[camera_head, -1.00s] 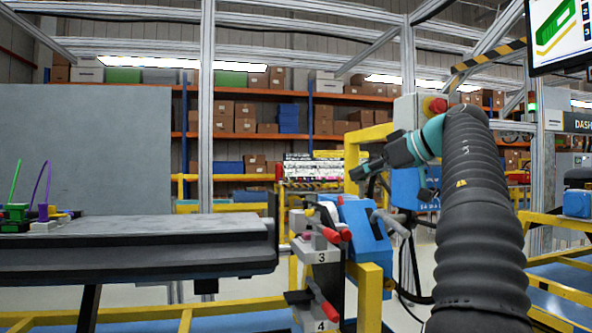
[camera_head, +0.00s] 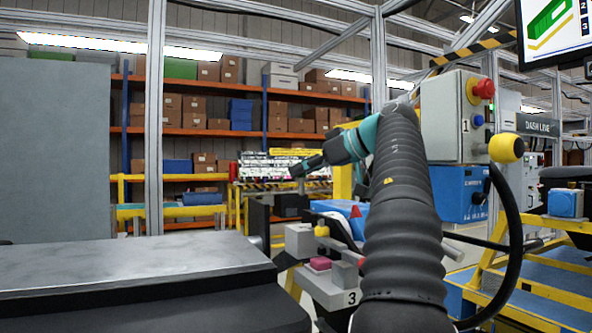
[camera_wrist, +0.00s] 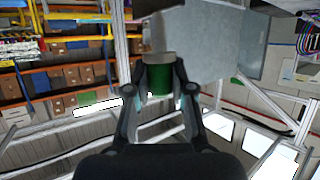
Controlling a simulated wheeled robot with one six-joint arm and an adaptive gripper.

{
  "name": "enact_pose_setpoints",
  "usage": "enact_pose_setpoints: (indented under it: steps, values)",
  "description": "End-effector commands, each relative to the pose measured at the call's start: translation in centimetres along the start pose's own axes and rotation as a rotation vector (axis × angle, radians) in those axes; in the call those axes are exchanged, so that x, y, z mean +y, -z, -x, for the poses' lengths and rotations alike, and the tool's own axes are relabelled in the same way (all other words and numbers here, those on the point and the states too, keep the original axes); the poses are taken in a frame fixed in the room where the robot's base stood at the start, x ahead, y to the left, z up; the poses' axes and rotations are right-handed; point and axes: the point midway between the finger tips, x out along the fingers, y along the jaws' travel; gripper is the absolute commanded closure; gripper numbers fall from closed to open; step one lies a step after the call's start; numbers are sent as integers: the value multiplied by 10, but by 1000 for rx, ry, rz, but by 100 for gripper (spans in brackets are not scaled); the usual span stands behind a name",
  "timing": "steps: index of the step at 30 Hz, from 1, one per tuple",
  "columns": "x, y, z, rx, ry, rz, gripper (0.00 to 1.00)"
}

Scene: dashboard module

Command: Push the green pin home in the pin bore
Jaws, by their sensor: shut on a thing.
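The green pin (camera_wrist: 159,82) sits between the fingers of my gripper (camera_wrist: 160,92) in the wrist view. It has a green body, a beige collar and a paler, blurred part beyond the collar. My gripper is shut on the green part. In the head view my gripper (camera_head: 300,169) is small and dark at the end of the arm, pointing left. It is in the air above the numbered station, and the pin cannot be made out there. I cannot make out the pin bore in either view.
A grey-topped table (camera_head: 130,262) fills the lower left. A station marked 3 (camera_head: 318,283), with grey blocks and a yellow knob, stands right of it. A control box (camera_head: 452,115) with a red button and a hanging black cable is right of my arm.

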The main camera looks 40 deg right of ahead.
Motion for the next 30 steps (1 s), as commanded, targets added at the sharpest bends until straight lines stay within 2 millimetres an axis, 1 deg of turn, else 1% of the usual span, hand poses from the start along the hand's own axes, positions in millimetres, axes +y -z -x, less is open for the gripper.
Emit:
enact_pose_setpoints:
  steps: [5,11,12,21,30]
  values:
    - [-1,0,-1,0,2,1,100]
    - [-2,-2,5,6,-10,-4,100]
    - [-1,-7,2,6,-8,-5,100]
    - [-2,-31,-8,5,-7,-4,100]
    - [-1,-50,-16,6,-7,-4,100]
